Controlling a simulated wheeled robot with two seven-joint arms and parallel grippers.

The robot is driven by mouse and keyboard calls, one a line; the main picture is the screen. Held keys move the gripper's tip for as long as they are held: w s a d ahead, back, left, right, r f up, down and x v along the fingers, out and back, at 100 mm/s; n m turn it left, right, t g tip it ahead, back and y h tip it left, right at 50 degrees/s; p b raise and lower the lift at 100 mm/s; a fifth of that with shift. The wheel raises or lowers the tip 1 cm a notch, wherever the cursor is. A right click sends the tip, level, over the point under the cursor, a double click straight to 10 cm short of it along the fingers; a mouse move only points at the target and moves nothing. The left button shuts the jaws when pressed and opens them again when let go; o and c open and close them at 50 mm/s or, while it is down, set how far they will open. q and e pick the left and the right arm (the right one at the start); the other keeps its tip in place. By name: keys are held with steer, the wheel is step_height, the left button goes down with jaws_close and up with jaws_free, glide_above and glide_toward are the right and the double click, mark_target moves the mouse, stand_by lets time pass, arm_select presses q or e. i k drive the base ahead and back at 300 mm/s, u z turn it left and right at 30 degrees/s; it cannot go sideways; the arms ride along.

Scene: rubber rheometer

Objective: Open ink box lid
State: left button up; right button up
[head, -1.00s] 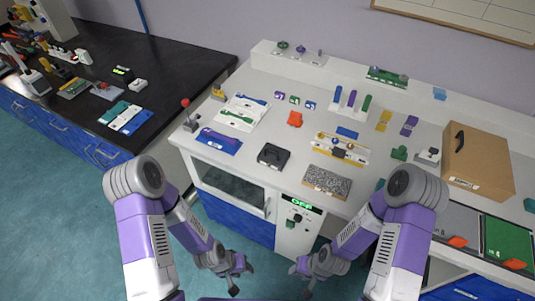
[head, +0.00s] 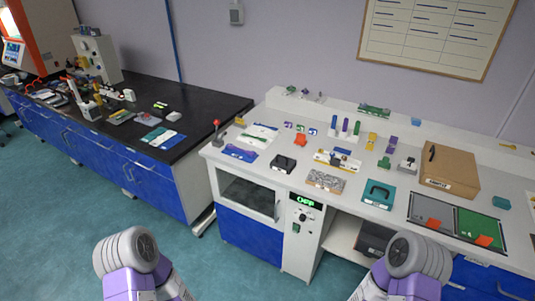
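A small black box (head: 283,164) sits on the white bench left of its middle; it looks most like the ink box. Its top looks closed, but it is too small to tell the lid's edge or catch. Only the upper parts of my two arms show at the bottom edge. Both of my grippers are out of view, below the picture. Nothing covers the black box.
The white bench (head: 300,135) holds a purple tool on a blue mat (head: 239,153), a speckled grey block (head: 326,181), a teal case (head: 378,194) and a cardboard box (head: 449,171). A black-topped bench (head: 190,110) stands left.

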mark_target(280, 160)
steer(key=u, duration=0.5)
steer(key=i, duration=0.85)
steer(key=u, duration=0.3)
